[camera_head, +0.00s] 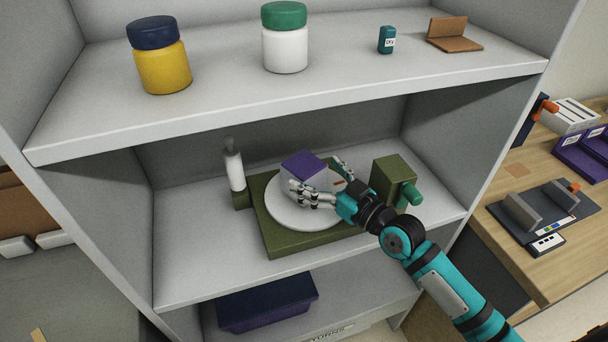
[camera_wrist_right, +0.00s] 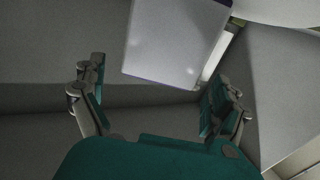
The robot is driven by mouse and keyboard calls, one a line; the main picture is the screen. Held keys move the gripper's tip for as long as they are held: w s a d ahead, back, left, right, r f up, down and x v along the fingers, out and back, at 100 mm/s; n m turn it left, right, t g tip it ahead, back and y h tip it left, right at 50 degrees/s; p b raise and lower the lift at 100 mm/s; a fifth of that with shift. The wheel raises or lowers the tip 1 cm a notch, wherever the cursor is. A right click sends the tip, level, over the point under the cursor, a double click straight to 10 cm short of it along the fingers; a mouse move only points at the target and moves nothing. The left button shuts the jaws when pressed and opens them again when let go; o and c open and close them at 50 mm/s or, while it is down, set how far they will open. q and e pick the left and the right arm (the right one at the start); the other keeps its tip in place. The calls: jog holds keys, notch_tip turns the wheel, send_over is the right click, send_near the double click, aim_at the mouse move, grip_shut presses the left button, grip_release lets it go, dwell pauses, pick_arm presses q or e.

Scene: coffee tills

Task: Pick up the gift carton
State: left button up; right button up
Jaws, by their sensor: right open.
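The gift carton (camera_head: 304,170) is a small box with a purple top and pale grey sides. It sits on a round white plate (camera_head: 290,214) of a green scale-like device (camera_head: 285,243) on the middle shelf. My right gripper (camera_head: 328,182) reaches in from the right with its fingers spread, one on the near side of the carton and one on the far side. In the right wrist view, the carton (camera_wrist_right: 175,42) shows ahead, between and beyond the open fingers (camera_wrist_right: 155,95). I cannot tell whether any finger touches it. My left gripper is not in view.
A white cylinder (camera_head: 234,168) stands at the device's left and a green block with a knob (camera_head: 393,178) at its right. The upper shelf (camera_head: 215,94) holds jars above the arm. A purple bin (camera_head: 267,303) sits below. A wooden counter (camera_head: 515,228) is at right.

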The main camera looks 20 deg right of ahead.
aim_at(304, 163)
jog(key=x, duration=0.2)
jog(key=p+x, duration=0.1)
jog(key=x, duration=0.1)
jog(key=shift+r, duration=0.3)
jog(key=shift+w+a+f, duration=0.1)
jog(key=shift+w+a, duration=0.05)
jog(key=shift+w, duration=0.25)
jog(key=shift+s, duration=0.1)
jog(key=shift+c, duration=1)
jog(key=c, duration=1.1)
